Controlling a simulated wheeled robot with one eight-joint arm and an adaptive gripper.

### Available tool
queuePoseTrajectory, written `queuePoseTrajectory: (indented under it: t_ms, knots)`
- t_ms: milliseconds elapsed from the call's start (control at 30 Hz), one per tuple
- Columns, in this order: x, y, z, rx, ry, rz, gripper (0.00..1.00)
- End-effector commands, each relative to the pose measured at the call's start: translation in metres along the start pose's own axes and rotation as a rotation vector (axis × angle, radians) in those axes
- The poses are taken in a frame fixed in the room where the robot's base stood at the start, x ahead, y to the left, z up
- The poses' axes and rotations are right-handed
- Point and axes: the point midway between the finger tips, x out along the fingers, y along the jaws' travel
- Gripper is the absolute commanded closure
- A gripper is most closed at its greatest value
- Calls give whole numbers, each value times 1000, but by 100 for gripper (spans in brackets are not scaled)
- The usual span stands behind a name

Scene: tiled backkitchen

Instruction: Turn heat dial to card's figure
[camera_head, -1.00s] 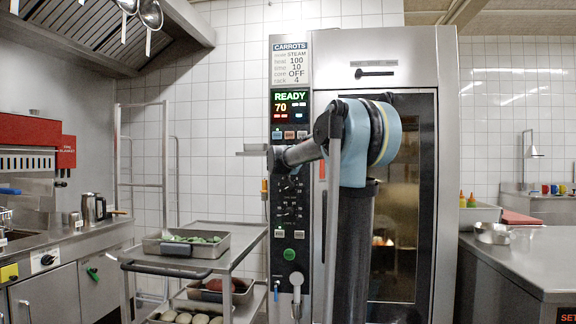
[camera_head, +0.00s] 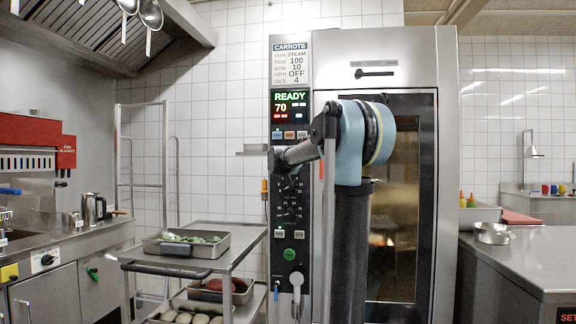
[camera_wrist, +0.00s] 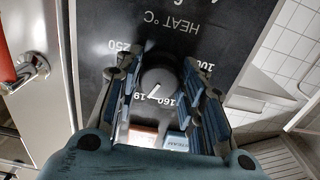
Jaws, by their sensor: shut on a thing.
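The heat dial (camera_wrist: 158,78) is a dark round knob on the black control panel, shown upside down in the wrist view under the words HEAT °C. My gripper (camera_wrist: 160,66) is shut on it, one finger on each side. A white mark shows on the knob's lower part, near the 160 figure; its exact setting is hard to read. Figures 250 and 100 show beside it. In the head view my gripper (camera_head: 277,158) is at the panel, and the dial is hidden. The card (camera_head: 291,62) above reads CARROTS, STEAM, heat 100, time 10, core OFF, rack 4.
The display (camera_head: 291,105) reads READY and 70. More dials (camera_head: 291,211) sit lower on the panel. The oven door (camera_head: 402,235) is closed behind my arm. A trolley (camera_head: 238,256) with trays stands close at the left; a steel counter (camera_head: 530,256) stands at the right.

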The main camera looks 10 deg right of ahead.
Motion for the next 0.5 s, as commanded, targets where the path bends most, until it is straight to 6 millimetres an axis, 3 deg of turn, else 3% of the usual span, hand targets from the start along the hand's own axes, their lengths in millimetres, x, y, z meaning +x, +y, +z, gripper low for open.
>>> queuePoseTrajectory:
  t_ms: [267,500]
  knots:
    - [1,0,-1,-99,0,1,87]
    - [1,0,-1,-291,1,0,87]
